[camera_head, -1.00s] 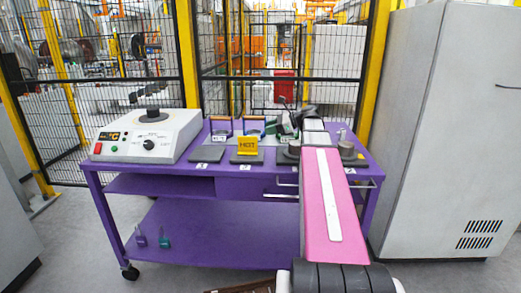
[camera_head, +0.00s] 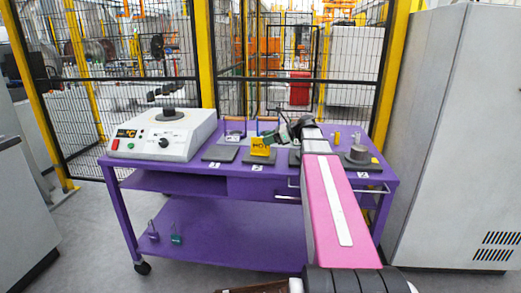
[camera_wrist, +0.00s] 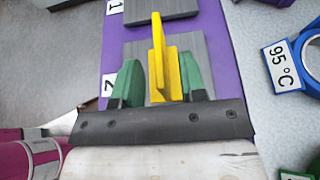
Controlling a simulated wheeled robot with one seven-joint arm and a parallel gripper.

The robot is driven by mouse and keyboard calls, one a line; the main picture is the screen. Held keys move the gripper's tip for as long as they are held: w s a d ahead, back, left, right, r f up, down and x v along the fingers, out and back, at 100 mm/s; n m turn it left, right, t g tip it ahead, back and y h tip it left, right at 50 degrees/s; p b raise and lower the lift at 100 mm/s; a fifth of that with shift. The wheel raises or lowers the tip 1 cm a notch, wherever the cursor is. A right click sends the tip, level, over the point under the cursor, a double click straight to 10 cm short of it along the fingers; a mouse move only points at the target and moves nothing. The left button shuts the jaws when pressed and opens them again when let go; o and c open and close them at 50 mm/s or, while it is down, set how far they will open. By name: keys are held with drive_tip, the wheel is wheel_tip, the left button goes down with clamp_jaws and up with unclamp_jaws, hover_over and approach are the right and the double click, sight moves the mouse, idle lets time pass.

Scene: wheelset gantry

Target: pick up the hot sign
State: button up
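The yellow hot sign (camera_head: 260,149) stands on a dark grey plate marked 2 on the purple cart. Its upper right is partly covered by my gripper (camera_head: 275,135) in the head view. In the wrist view the sign (camera_wrist: 158,55) is seen from above, upright, between the two green fingers of my gripper (camera_wrist: 160,64). The fingers are apart, one on each side of the sign. A gap shows on the left; on the right the finger is close, and I cannot tell if it touches.
A white hot-plate unit (camera_head: 160,137) stands at the cart's left. An empty grey plate marked 1 (camera_head: 220,153) lies left of the sign. A cylinder weight (camera_head: 359,155) stands to the right. A blue ring labelled 95 °C (camera_wrist: 284,68) shows in the wrist view.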

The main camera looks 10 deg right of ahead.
sight(258, 148)
drive_tip(key=x, duration=0.2)
drive_tip(key=shift+w+a+f, duration=0.1)
drive_tip(key=shift+a+f, duration=0.1)
drive_tip(key=shift+f, duration=0.05)
clamp_jaws()
drive_tip(key=shift+r, duration=0.2)
